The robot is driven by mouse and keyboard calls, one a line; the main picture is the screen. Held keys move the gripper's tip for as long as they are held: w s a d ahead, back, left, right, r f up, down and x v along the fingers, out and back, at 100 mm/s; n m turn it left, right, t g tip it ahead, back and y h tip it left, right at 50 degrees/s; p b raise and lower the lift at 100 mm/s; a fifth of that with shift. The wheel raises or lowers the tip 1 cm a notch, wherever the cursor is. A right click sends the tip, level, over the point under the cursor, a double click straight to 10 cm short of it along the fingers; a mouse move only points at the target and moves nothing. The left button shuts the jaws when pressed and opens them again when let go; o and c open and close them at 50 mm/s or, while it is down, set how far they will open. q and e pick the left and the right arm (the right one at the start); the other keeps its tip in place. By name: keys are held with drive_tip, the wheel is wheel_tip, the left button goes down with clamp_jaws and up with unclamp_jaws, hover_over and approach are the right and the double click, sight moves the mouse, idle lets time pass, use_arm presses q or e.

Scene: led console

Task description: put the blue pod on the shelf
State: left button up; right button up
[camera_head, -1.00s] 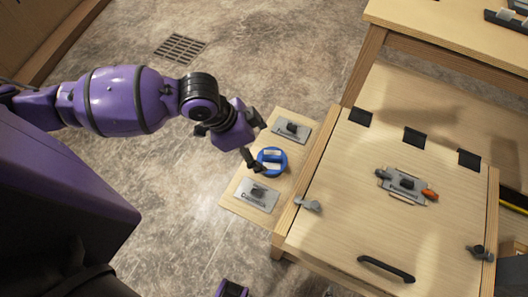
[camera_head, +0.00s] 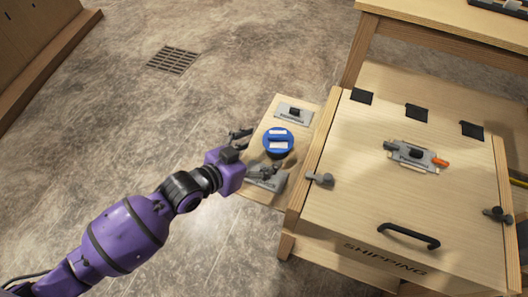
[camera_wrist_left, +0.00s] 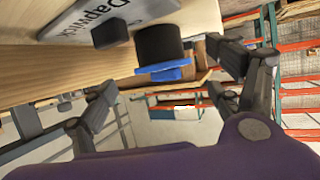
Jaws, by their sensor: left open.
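The blue pod (camera_head: 278,139), round with white markings on top, sits on a narrow wooden side board (camera_head: 262,192) left of the box, between two grey plates. In the left wrist view the pod (camera_wrist_left: 163,52) shows a black body and a blue part, at the upper middle beyond the fingers. My left gripper (camera_head: 255,153) is open and empty, just left of the pod, with its fingers spread and apart from it. It also shows in the wrist view (camera_wrist_left: 160,80). My right gripper is not in view. I cannot tell which surface is the shelf.
A grey plate (camera_head: 295,113) lies behind the pod; another (camera_head: 268,182) lies in front, partly behind my gripper. The wooden box marked SHIPPING has a lid (camera_head: 380,190) with a black handle (camera_head: 410,236), latches and an orange-tipped fitting (camera_head: 418,156). A higher table (camera_head: 450,30) stands behind.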

sight(273, 145)
use_arm(q)
drive_tip(key=x, duration=0.8)
drive_tip(key=shift+s+d+r, duration=0.1)
drive_tip(key=shift+r, duration=0.1)
drive_tip(key=c, duration=1.4)
drive_tip(key=shift+o, duration=0.2)
drive_tip(key=shift+r, duration=0.1)
